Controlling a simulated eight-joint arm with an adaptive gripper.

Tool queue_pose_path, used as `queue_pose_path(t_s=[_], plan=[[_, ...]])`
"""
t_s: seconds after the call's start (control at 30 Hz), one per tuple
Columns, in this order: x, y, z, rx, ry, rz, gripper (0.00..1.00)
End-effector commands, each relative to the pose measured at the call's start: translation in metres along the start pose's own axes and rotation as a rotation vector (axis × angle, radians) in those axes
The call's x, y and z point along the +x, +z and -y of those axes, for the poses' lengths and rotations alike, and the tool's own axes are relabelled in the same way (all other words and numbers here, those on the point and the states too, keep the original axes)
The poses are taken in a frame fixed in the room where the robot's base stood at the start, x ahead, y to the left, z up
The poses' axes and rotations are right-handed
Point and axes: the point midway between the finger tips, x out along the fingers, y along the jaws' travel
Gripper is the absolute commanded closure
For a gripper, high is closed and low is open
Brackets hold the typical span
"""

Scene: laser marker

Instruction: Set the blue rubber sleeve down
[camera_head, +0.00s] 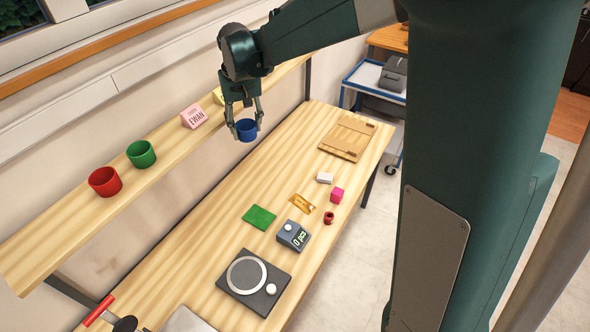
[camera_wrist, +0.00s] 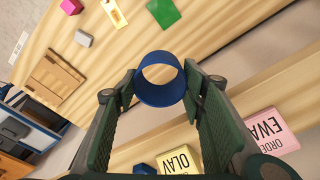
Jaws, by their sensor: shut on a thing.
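The blue rubber sleeve (camera_head: 246,130) is a short open ring held between the fingertips of my gripper (camera_head: 244,122). In the wrist view the sleeve (camera_wrist: 160,88) sits between the two dark green fingers of my gripper (camera_wrist: 160,90), and I see through its hole to the wood behind. It is in the air, close to the shelf's front edge and above the workbench in the head view. Its height over either surface is hard to tell.
The workbench (camera_head: 215,215) holds a wooden board (camera_head: 347,138), a green pad (camera_head: 259,217), a counter display (camera_head: 293,235) and a round-plated device (camera_head: 253,283).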

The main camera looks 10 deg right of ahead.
Motion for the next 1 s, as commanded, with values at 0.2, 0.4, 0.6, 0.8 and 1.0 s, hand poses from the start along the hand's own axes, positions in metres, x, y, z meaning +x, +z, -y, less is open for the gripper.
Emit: queue_pose_path(t_s=[0.2, 0.4, 0.6, 0.8, 1.0], plan=[[0.058, -0.029, -0.036, 0.056, 0.007, 0.0, 0.68], [0.106, -0.053, -0.071, 0.106, 0.013, 0.0, 0.68], [0.155, -0.074, -0.107, 0.153, 0.019, 0.0, 0.68], [0.204, -0.095, -0.144, 0.195, 0.024, 0.0, 0.68], [0.255, -0.113, -0.181, 0.233, 0.028, 0.0, 0.68]])
